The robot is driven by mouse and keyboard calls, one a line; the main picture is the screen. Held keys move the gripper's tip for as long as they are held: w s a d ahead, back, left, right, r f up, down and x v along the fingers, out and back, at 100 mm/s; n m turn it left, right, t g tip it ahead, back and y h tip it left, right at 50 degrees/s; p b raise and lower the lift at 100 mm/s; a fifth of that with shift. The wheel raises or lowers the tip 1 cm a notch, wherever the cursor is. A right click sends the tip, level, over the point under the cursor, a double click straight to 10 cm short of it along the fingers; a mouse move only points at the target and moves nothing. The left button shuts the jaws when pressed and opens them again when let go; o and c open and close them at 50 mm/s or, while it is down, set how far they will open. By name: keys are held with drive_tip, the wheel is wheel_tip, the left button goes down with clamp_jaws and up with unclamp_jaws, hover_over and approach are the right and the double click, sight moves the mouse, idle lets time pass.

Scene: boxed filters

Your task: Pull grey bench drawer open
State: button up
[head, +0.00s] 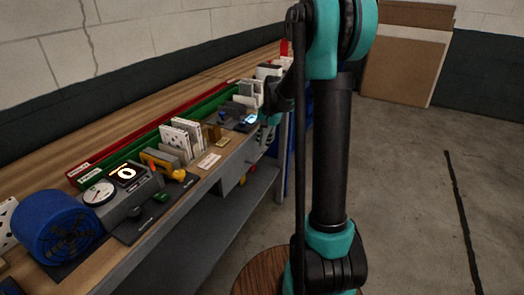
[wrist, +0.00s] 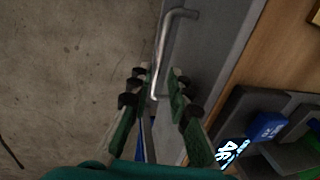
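In the wrist view, the grey drawer front (wrist: 212,42) runs down the middle, with a bent silver bar handle (wrist: 162,50) on it. My gripper (wrist: 160,84) is open. Its two green-padded fingers stand on either side of the handle's lower end, with a gap showing between pads and bar. I cannot tell how deep the bar sits between them. In the head view, the grey drawer (head: 233,178) is under the bench top and looks closed. My arm hides the handle and most of the gripper there.
The wooden bench top (head: 222,160) carries a blue fan-like unit (head: 60,226), a gauge box (head: 128,188), white boxed filters (head: 187,134) and green and red trays. In the wrist view, a dark device with a lit display (wrist: 232,150) lies close right of the fingers. The floor (head: 420,190) is open.

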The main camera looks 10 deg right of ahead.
sight(262, 154)
drive_tip(key=shift+w+a+f, duration=0.15)
drive_tip(key=shift+a+f, duration=0.05)
drive_tip(key=shift+f, duration=0.95)
drive_tip(key=shift+w+a+f, duration=0.1)
drive_tip(key=shift+a+f, duration=0.05)
drive_tip(key=shift+f, duration=1)
clamp_jaws()
